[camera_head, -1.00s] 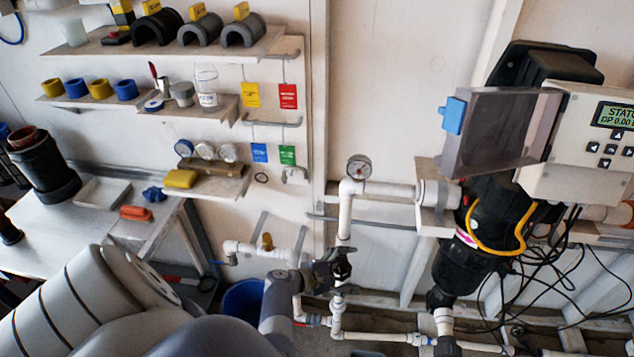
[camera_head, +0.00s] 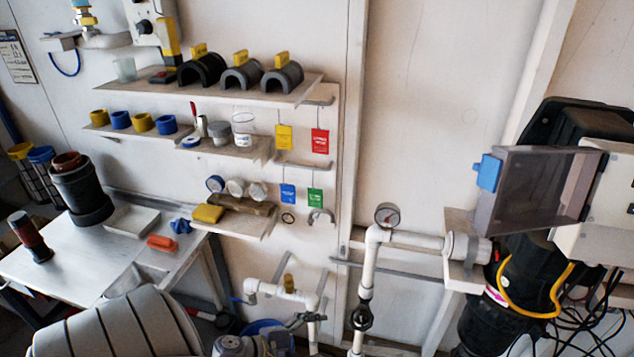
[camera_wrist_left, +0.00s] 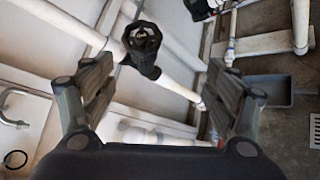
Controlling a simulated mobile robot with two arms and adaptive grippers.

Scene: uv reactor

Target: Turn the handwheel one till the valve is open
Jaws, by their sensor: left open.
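The black handwheel (camera_head: 361,318) sits on a white vertical pipe below the pressure gauge in the head view. In the left wrist view the handwheel (camera_wrist_left: 142,42) shows as a round spoked wheel on its black valve body. My left gripper (camera_wrist_left: 160,80) is open and empty, its two fingers spread wide in the wrist view. The handwheel appears between and beyond the fingertips, and they do not seem to touch it. In the head view my left gripper (camera_head: 306,319) is left of the handwheel, low in the picture. My right gripper is not in view.
A pressure gauge (camera_head: 387,215) tops the pipe. A smaller pipe with a brass-coloured valve (camera_head: 289,284) is behind my gripper. The black reactor body (camera_head: 505,300) with loose cables stands right. A white workbench (camera_head: 60,262) and loaded shelves are left.

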